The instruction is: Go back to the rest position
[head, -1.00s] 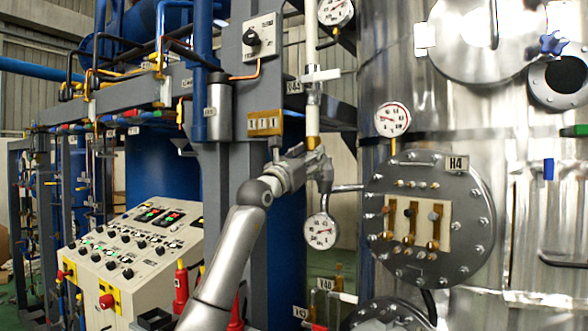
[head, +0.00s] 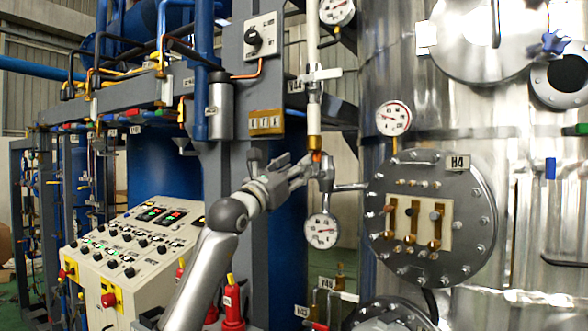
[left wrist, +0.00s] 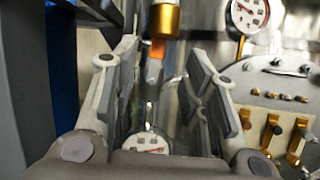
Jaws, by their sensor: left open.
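My left gripper (head: 284,166) is in the middle of the head view, on the grey arm that comes up from the lower left. Its fingers are spread and nothing is between their pads; the left wrist view shows them wide apart (left wrist: 164,75). Just ahead of it is the white vertical pipe (head: 313,110) with a brass end and an orange piece below it. This orange piece (left wrist: 157,49) shows beyond the open fingers in the left wrist view. I cannot tell whether a finger touches the pipe. My right gripper is not in view.
A round gauge (head: 321,231) hangs below the pipe. The steel vessel with the H4 flange (head: 463,205) stands to the right. A grey post (head: 228,180) is close on the left. A control console (head: 130,240) and red bottles (head: 232,305) stand at the lower left.

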